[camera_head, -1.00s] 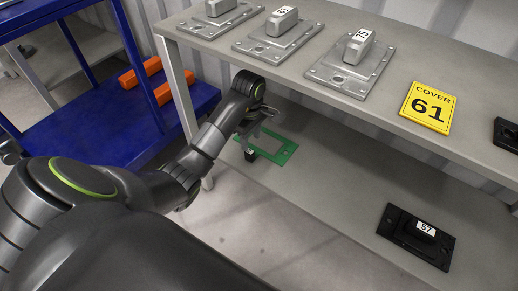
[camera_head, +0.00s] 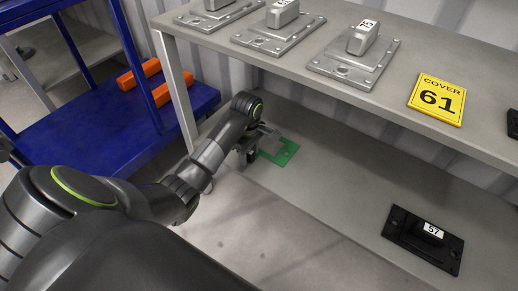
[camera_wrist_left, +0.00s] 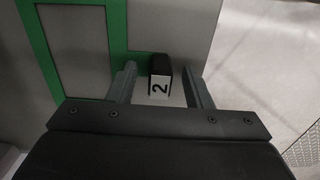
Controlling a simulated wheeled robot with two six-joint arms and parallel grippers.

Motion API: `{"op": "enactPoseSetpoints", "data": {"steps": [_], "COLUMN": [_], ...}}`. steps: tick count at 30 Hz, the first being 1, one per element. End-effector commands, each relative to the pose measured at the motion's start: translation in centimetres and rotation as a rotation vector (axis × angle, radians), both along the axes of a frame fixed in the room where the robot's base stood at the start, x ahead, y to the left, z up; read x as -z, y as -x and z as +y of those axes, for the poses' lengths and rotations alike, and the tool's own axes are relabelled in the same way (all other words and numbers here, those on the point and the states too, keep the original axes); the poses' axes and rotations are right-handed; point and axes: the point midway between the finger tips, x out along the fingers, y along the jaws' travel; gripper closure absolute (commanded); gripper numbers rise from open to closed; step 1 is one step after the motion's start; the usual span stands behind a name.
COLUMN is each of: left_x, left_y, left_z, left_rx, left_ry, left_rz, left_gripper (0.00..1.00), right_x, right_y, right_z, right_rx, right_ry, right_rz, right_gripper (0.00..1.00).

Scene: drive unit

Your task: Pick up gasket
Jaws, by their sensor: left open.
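The gasket (camera_head: 285,155) is a flat green frame lying on the lower grey shelf, partly hidden behind my left gripper in the head view. In the left wrist view, the green frame (camera_wrist_left: 37,50) runs along the left and top. A small black block with a white "2" label (camera_wrist_left: 160,68) stands at the green strip's edge. My left gripper (camera_head: 250,153) is low over the shelf. In the left wrist view its open fingers (camera_wrist_left: 160,80) lie on either side of the block, with a gap visible on each side. My right gripper is out of view.
The upper shelf (camera_head: 330,90) overhangs the lower one and carries several grey metal covers and a yellow "COVER 61" sign (camera_head: 437,99). A black part labelled 57 (camera_head: 424,238) lies on the lower shelf. A blue rack (camera_head: 90,150) with orange bars stands at left. The middle of the lower shelf is clear.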

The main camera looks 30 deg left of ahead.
Motion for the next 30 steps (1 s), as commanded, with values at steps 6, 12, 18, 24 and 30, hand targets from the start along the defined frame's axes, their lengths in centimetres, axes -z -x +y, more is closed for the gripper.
{"op": "enactPoseSetpoints", "data": {"steps": [6, 12, 18, 24, 30], "left_x": [-0.1, -0.1, -0.2, -2.4, -7.6], "left_y": [0.0, 0.0, -0.1, -0.1, -0.1], "left_z": [0.0, 0.0, 0.0, 0.1, 0.1], "left_rx": [0.0, 0.0, 0.0, 0.001, 0.001], "left_ry": [0.0, -0.001, -0.001, -0.003, -0.003], "left_rz": [0.0, -0.001, -0.001, -0.005, -0.006], "left_gripper": [0.81, 1.0, 1.0, 1.0, 1.0], "right_x": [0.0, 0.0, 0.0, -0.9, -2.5], "right_y": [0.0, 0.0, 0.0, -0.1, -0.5], "right_z": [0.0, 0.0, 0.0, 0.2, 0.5], "right_rx": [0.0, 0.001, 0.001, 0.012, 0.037], "right_ry": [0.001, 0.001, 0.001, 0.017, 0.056], "right_rz": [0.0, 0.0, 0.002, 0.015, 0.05], "right_gripper": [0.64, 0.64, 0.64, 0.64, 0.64]}}
